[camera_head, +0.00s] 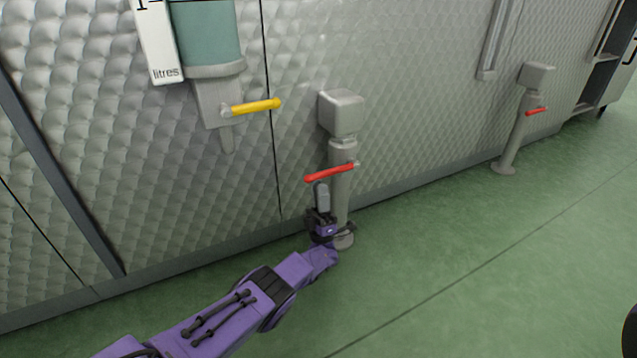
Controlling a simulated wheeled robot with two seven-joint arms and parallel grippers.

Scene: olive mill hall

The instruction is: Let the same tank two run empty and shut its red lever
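A red lever (330,173) sits on a grey standing pipe (341,195) with a box-shaped head. The lever lies nearly level, its free end pointing left and slightly down. My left gripper (321,190) points up just below the lever's free end, in front of the pipe. I see its grey finger part nearly edge-on, so its opening is unclear. Whether it touches the lever is also unclear. A second red lever (537,111) is on another grey pipe (514,145) farther right. No tank number is readable. My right gripper is out of view.
A yellow lever (252,107) points right from a grey outlet (215,105) below a teal-filled column (206,35). A white "litres" scale (160,60) hangs beside it. The quilted metal wall (410,90) runs behind. Green floor (470,260) is clear at right.

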